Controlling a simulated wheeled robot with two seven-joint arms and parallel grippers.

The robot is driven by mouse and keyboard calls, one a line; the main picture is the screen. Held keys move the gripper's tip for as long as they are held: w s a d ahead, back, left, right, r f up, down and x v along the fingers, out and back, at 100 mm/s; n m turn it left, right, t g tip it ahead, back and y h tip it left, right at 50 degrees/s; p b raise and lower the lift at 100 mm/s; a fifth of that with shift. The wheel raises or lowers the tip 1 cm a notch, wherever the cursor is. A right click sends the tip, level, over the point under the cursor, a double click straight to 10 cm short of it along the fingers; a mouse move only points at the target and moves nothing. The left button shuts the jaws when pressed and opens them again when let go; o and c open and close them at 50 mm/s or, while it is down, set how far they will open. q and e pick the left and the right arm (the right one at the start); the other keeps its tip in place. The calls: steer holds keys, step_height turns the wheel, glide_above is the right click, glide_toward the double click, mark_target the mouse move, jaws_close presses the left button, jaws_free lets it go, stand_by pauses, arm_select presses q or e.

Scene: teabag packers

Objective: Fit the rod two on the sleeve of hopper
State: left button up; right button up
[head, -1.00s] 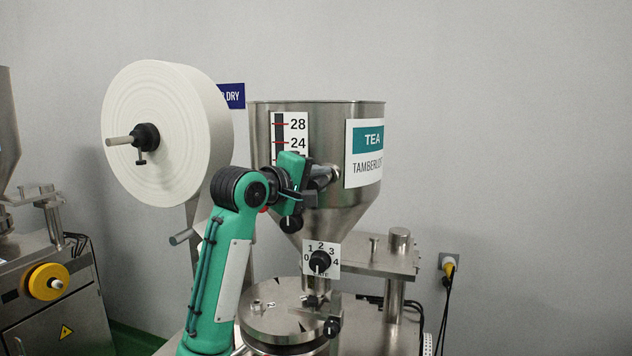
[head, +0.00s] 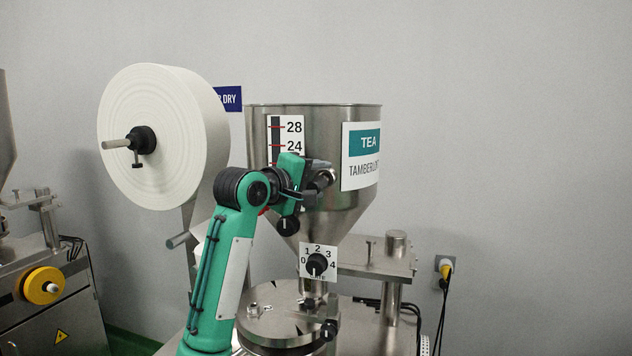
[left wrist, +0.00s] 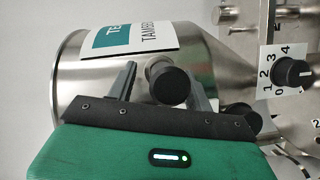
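The steel hopper (head: 265,180) stands in the middle of the head view, with a TEA label and a level scale. My left gripper (head: 318,178) is at its front wall. In the left wrist view the two fingers of my left gripper (left wrist: 162,88) are apart. A black round knob (left wrist: 170,85) lies between them, with a gap at the left finger. Behind it a short metal collar (left wrist: 154,67), perhaps the sleeve, meets the hopper wall (left wrist: 85,85). Whether the knob belongs to rod two, I cannot tell. My right gripper is not in view.
A dial (head: 317,264) numbered 0 to 4 sits below the hopper. A large white paper roll (head: 175,140) stands left of my arm. A round steel plate (head: 275,325) lies below.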

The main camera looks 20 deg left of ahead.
arm_select(q)
steer(key=shift+f, duration=0.1)
steer(key=shift+s+a+b, duration=0.15)
steer(key=shift+s+b, duration=0.1)
steer(key=shift+b, duration=0.1)
steer(key=b+v, duration=0.6)
steer(key=v, duration=0.7)
steer(key=shift+r, duration=0.25)
steer(key=shift+s, duration=0.1)
